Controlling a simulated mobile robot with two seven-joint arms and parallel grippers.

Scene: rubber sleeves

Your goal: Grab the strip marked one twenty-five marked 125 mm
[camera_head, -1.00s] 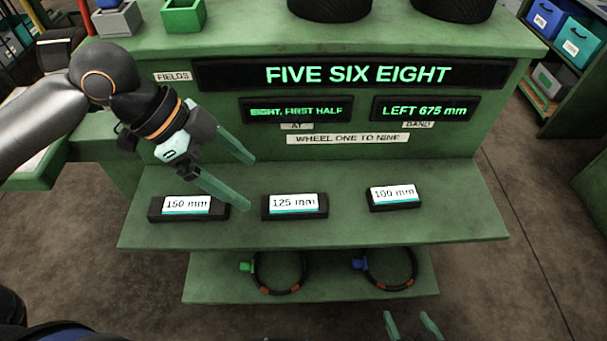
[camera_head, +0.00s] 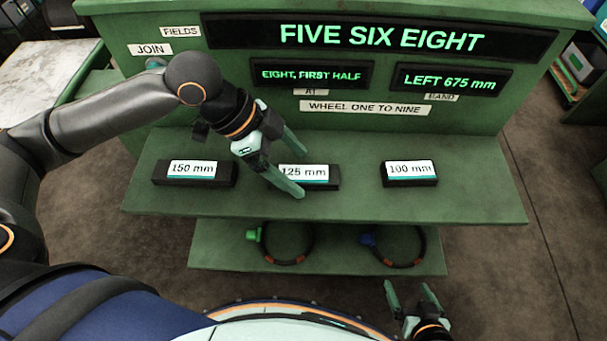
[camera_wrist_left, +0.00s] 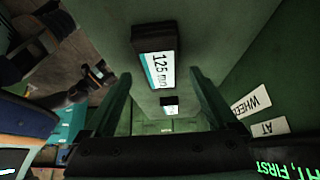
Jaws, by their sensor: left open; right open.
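The strip marked 125 mm (camera_head: 318,174) is a dark block with a white and teal label, lying on the green shelf (camera_head: 360,205) between two others. My left gripper (camera_head: 300,170) is open and reaches in from the left, its fingers over and partly hiding the strip's left end. In the left wrist view the strip (camera_wrist_left: 155,50) shows beyond and between the open fingers (camera_wrist_left: 165,85), apart from them. My right gripper (camera_head: 412,288) is open and empty, low in front of the shelves.
A strip marked 150 mm (camera_head: 195,172) lies to the left and one marked 100 mm (camera_head: 409,173) to the right. An upright green panel with lit displays (camera_head: 380,38) stands behind. Rings with a green clip (camera_head: 253,235) and a blue clip (camera_head: 367,239) are on the lower shelf.

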